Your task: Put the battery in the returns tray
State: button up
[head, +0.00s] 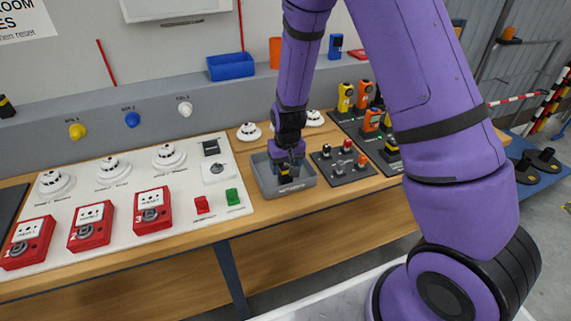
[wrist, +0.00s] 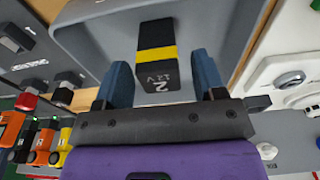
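The battery (wrist: 156,62) is a black block with a yellow band and the marks "12 V" and "2". In the wrist view it lies between my two blue fingertips, with a narrow gap on each side. My gripper (head: 287,165) is open around it, low over the grey returns tray (head: 262,181). The tray's wall also shows in the wrist view (wrist: 88,40). In the head view the battery (head: 285,172) is partly hidden by my gripper, inside the tray's outline. Whether its base touches the tray floor cannot be told.
A white panel (head: 120,245) with red call points and detectors is left of the tray. A dark switch plate (head: 343,172) is close on its right. Orange and yellow handsets (head: 345,98) stand in a rack further right. A blue bin (head: 231,66) sits on the ledge behind.

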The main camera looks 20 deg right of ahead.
notch_tip(320, 180, up, 11)
jog(key=s, duration=0.1)
notch_tip(320, 180, up, 18)
jog(key=t+y, duration=0.1)
jog(key=t, duration=0.1)
send_over(287, 166)
jog(key=s+d, duration=0.4)
jog(key=s, duration=0.6)
jog(key=s+d+r, duration=0.1)
jog(key=s+r, duration=0.1)
jog(key=s, duration=0.3)
jog(key=s+d+r+t, duration=0.1)
jog(key=s+r, duration=0.2)
jog(key=s, duration=0.3)
jog(key=s+d+r+h, duration=0.1)
jog(key=s+r, duration=0.1)
jog(key=s, duration=0.4)
jog(key=shift+r+t, duration=0.25)
jog(key=shift+t, duration=0.15)
